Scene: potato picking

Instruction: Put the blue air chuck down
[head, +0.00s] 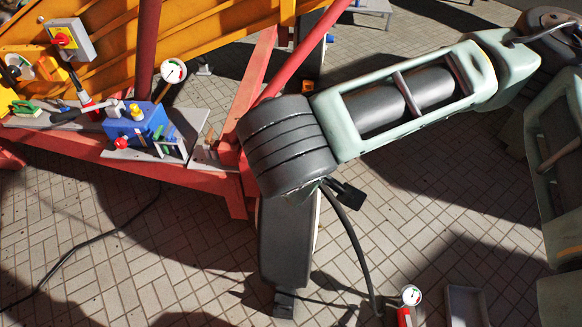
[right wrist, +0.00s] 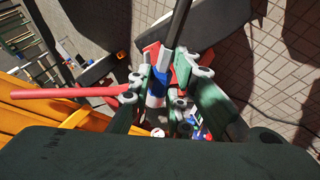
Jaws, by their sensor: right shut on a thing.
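In the right wrist view my right gripper (right wrist: 162,76) is shut on a blue and white piece, which I take to be the blue air chuck (right wrist: 159,84). The green fingers with red tips close on it from both sides, so parts of it are hidden. A dark rod-like piece or hose runs up from beside it. In the head view my right arm comes in from the right and bends downward, and I cannot make out the held piece there. My left gripper is not in view.
A red device with a dial (head: 410,296) and a grey tray (head: 467,304) are at the bottom right. Paved floor (head: 90,220) at the lower left is mostly clear, crossed by a cable.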

